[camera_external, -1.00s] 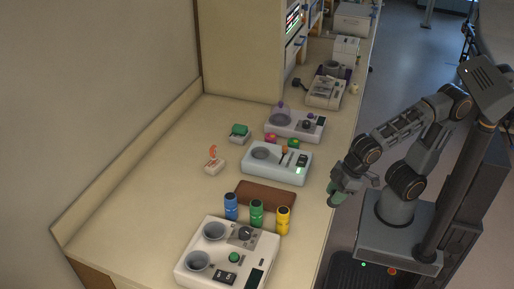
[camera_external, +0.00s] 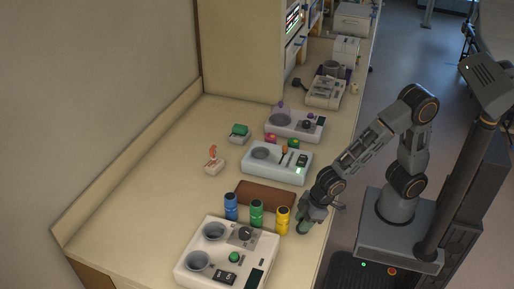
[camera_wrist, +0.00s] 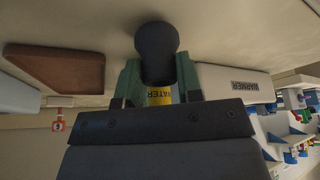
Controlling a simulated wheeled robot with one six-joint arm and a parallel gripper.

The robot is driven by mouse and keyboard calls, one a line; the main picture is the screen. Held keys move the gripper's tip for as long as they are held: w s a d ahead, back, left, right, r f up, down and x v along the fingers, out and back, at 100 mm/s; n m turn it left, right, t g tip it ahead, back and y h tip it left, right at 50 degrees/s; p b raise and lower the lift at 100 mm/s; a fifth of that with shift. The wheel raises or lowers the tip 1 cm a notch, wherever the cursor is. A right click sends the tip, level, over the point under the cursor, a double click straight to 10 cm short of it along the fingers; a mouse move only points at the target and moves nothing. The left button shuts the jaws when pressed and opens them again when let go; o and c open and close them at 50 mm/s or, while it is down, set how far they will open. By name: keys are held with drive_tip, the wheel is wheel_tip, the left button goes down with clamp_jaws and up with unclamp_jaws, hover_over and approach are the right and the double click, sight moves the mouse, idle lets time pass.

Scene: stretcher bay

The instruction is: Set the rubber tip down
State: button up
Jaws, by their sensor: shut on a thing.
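The rubber tip (camera_wrist: 156,52) is a dark, rounded piece. It sits between the two green fingers of my gripper (camera_wrist: 157,80) in the wrist view, and the gripper is shut on it. In the external view my gripper (camera_external: 303,229) is low over the counter's right edge, just right of the yellow bottle (camera_external: 282,220). The tip cannot be made out clearly there. Whether it touches the counter (camera_external: 160,170) I cannot tell.
Blue (camera_external: 231,207) and green (camera_external: 257,213) bottles stand left of the yellow one. A brown mat (camera_external: 265,194) lies behind them. A white two-cup device (camera_external: 205,262) stands in front, and a pale device (camera_external: 262,172) stands behind the mat. The left counter is clear.

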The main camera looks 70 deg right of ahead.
drive_tip(key=shift+f, duration=0.2)
drive_tip(key=shift+f, duration=0.1)
drive_tip(key=shift+f, duration=0.2)
drive_tip(key=o, duration=0.9)
drive_tip(key=shift+r, duration=0.1)
